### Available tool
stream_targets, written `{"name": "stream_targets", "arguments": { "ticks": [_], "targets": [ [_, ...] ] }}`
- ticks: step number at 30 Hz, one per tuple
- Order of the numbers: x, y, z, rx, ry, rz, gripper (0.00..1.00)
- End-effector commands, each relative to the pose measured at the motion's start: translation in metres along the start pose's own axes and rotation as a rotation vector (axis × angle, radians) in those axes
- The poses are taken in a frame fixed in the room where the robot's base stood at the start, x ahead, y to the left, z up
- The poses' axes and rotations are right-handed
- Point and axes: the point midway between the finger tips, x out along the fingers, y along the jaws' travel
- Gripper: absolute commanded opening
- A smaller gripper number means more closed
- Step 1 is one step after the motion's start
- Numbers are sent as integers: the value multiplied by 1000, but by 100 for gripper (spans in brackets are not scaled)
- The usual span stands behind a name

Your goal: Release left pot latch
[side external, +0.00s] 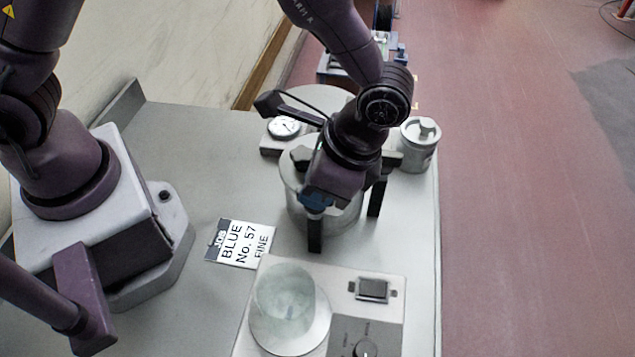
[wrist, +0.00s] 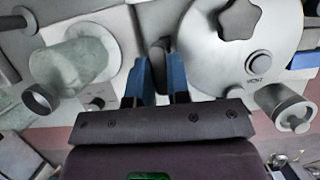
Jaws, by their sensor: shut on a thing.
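The metal pot (side external: 318,213) stands mid-table, mostly hidden behind my wrist. In the wrist view its round lid (wrist: 215,62) shows a dark star knob (wrist: 240,18) and a vent fitting. My gripper (wrist: 159,85) is at the pot's rim, its blue fingers either side of a dark latch (wrist: 158,55) and shut on it. In the side view my gripper (side external: 315,203) is over the near side of the pot, with the dark upright latch bar (side external: 315,236) below it. Another dark upright bar (side external: 376,198) shows at the pot's right side. Whether the held latch is fastened, I cannot tell.
A scale (side external: 250,335) with a translucent cup (side external: 283,297) stands close in front of the pot. A job card (side external: 240,243) lies to its left. A gauge (side external: 284,128) and a lidded can (side external: 418,146) stand behind. The table's right edge is near.

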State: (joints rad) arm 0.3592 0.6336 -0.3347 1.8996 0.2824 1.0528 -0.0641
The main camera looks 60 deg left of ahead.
Motion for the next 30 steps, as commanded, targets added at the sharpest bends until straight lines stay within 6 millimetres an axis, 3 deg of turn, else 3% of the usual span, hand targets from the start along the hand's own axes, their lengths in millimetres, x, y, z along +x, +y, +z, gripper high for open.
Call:
{"name": "stream_targets", "arguments": {
  "ticks": [2,3,6,17,20,30],
  "targets": [
    [-2,0,0,4,3,-3,0],
    [-2,0,0,5,3,-3,22],
    [-1,0,0,4,3,-3,43],
    [-6,0,-1,1,4,-2,43],
    [-20,0,-1,1,6,-3,43],
    [-94,0,-1,1,7,-2,43]
  ]
}}
